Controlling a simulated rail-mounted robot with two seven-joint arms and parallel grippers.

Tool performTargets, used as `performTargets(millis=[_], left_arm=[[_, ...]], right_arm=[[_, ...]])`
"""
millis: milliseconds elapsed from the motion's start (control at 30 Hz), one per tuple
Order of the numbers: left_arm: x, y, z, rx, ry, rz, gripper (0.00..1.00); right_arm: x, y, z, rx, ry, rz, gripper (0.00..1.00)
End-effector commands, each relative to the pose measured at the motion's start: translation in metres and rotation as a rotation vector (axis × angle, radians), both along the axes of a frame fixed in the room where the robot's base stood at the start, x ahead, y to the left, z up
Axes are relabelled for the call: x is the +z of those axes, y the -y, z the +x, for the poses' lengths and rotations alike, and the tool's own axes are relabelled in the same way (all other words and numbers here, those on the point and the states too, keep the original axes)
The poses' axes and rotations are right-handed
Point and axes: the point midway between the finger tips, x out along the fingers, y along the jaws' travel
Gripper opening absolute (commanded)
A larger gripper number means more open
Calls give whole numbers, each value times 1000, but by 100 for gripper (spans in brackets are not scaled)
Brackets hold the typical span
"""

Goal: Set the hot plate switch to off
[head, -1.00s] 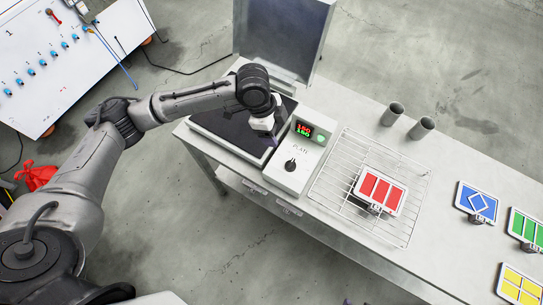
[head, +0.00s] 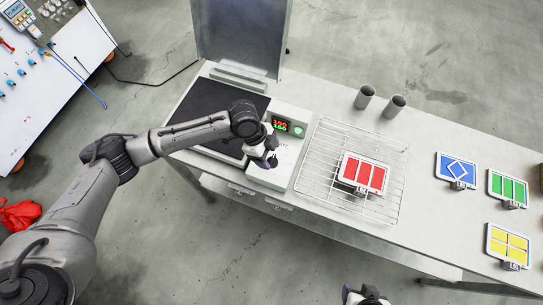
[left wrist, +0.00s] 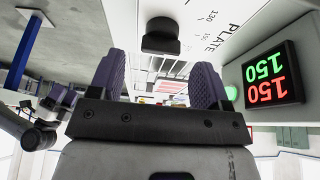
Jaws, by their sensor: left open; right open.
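The hot plate (head: 205,105) has a black top and a pale control box (head: 273,179) on its right side. The box carries a lit display (head: 280,124); in the left wrist view the display (left wrist: 268,78) shows 150 in green and 150 in red, upside down. The black switch knob (left wrist: 161,36) shows beside the PLATE lettering in the left wrist view. In the head view my left gripper hides it. My left gripper (head: 268,160) is open over the box, its purple fingers empty, with the knob beyond them. My right gripper (head: 365,297) is partly in view at the bottom edge, open.
A wire rack (head: 315,170) with a red-striped card (head: 363,173) lies right of the control box. Two grey cups (head: 380,101) stand behind it. Blue (head: 457,169), green (head: 508,188) and yellow (head: 508,245) cards stand further right. An upright panel (head: 240,35) rises behind the plate.

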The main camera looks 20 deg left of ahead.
Motion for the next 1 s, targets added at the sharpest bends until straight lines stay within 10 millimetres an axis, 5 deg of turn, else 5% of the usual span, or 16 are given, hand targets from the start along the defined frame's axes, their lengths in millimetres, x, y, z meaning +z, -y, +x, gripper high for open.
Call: performTargets(millis=[300,667,1000], left_arm=[[-24,10,1,0,0,0,71],[-26,11,1,0,1,1,71],[-26,11,1,0,1,1,39]], right_arm=[[-1,1,0,2,1,-4,61],[-1,3,1,7,2,-11,61],[-1,2,1,4,2,-7,61]])
